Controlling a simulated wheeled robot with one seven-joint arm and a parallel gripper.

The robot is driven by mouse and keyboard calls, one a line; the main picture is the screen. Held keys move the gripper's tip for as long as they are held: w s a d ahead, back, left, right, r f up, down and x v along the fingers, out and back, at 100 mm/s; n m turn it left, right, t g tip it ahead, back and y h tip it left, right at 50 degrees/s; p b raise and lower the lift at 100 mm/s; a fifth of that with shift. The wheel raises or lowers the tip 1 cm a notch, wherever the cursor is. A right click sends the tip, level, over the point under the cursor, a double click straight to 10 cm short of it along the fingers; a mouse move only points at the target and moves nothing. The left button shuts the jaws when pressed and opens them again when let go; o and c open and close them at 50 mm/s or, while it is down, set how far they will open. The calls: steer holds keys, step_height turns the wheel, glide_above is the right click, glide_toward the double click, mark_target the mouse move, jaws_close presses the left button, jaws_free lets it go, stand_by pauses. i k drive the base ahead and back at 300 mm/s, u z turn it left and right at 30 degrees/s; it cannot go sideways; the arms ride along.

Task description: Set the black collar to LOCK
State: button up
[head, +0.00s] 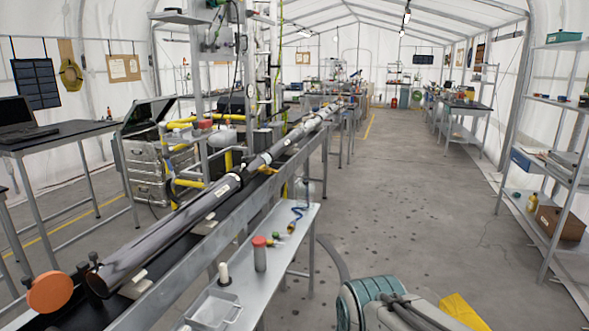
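A long tube (165,235) lies along a rail bench, running from the lower left away toward the back centre. I cannot tell which of these is the black collar, and no LOCK mark or collar setting is readable at this distance. Part of my arm (385,304) shows at the bottom right, on the aisle side and apart from the tube. My gripper's fingers do not show.
A metal side shelf (285,225) along the bench holds a red-capped grey cylinder (260,254), a white cylinder, a blue coiled cord and a clear bin (213,310). An orange disc (49,292) is at the tube's near end. Shelving (565,180) stands right. The aisle floor (400,190) is open.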

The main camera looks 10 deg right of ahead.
mark_target(242, 171)
steer(key=z, duration=0.6)
steer(key=i, duration=0.6)
steer(key=z, duration=0.45)
steer(key=i, duration=1.5)
steer(key=u, duration=0.75)
steer(key=i, duration=0.85)
steer(key=u, duration=0.95)
